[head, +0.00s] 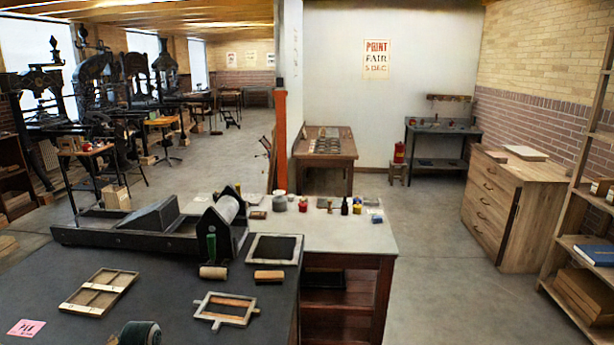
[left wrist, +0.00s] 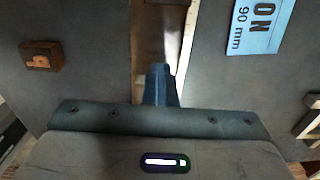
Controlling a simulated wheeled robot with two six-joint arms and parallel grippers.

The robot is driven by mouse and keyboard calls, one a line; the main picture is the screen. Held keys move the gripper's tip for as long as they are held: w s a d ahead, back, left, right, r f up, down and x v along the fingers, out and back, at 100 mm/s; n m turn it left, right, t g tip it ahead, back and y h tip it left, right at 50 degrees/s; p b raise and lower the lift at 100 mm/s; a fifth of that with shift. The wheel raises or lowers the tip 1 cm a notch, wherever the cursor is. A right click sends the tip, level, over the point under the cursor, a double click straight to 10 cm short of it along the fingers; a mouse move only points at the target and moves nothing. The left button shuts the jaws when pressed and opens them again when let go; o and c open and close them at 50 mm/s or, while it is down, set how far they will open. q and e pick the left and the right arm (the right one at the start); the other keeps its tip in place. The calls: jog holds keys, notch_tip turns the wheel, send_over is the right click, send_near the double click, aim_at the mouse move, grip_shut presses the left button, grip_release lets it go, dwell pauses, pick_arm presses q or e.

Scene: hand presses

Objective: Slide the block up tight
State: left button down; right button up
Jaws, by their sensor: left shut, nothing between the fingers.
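In the left wrist view a small brown wooden block (left wrist: 40,55) with a pale mark on its face sits on a dark grey surface at the upper left. My left gripper (left wrist: 160,72) is shut and empty, with its blue fingers at the middle of the view. It is to the right of the block and apart from it. A brown and pale strip (left wrist: 158,28) runs away beyond the fingertips between two dark areas. I cannot tell whether the block shows in the head view. My right gripper is in neither view.
A blue card (left wrist: 262,22) reading "ON 90 mm" lies at the upper right in the left wrist view. The head view shows a dark bench with a proof press (head: 160,228), a wooden frame (head: 98,292), a handled frame (head: 226,309) and an ink slab (head: 274,248). Floor right of the bench is clear.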

pick_arm(q)
jog(key=shift+s+d+p, duration=0.2)
jog(key=shift+d+p, duration=0.4)
jog(key=shift+d, duration=0.95)
jog(key=shift+s+d, duration=0.25)
jog(key=shift+d, duration=1)
jog(key=shift+s+d, duration=0.2)
jog(key=shift+d, duration=1.05)
jog(key=c, duration=2.2)
grip_release()
jog(key=c, duration=1.2)
grip_release()
jog(key=shift+c, duration=0.2)
jog(key=shift+r, duration=0.1)
jog(key=shift+r, duration=3.4)
